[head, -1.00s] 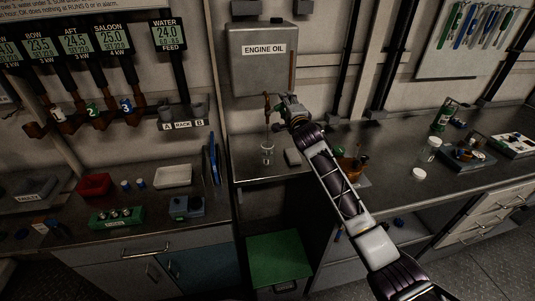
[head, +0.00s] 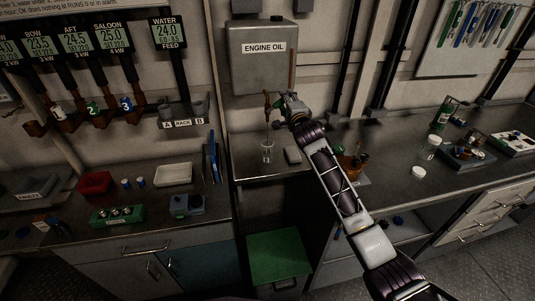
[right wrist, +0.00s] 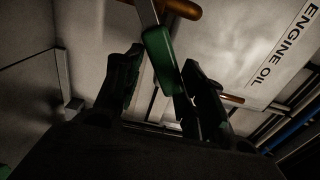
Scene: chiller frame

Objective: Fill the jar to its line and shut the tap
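A small clear jar (head: 267,151) stands upright on the bench below the engine oil tank (head: 262,75). A brownish tap (head: 267,103) hangs under the tank, above the jar. The jar's line and oil level are too small to tell, and I cannot tell whether oil runs. My right gripper (head: 281,103) is beside the tap. In the right wrist view its two dark fingers (right wrist: 163,72) stand apart on either side of a green lever handle (right wrist: 162,60), with a gap showing by the left finger. Firm contact is not clear. My left gripper is out of view.
A small grey block (head: 292,155) lies right of the jar. A brown pot (head: 351,165) stands farther right, behind my right arm. A green-topped bin (head: 280,256) is below the bench. A white tray (head: 173,175) and red tray (head: 95,184) are on the left counter.

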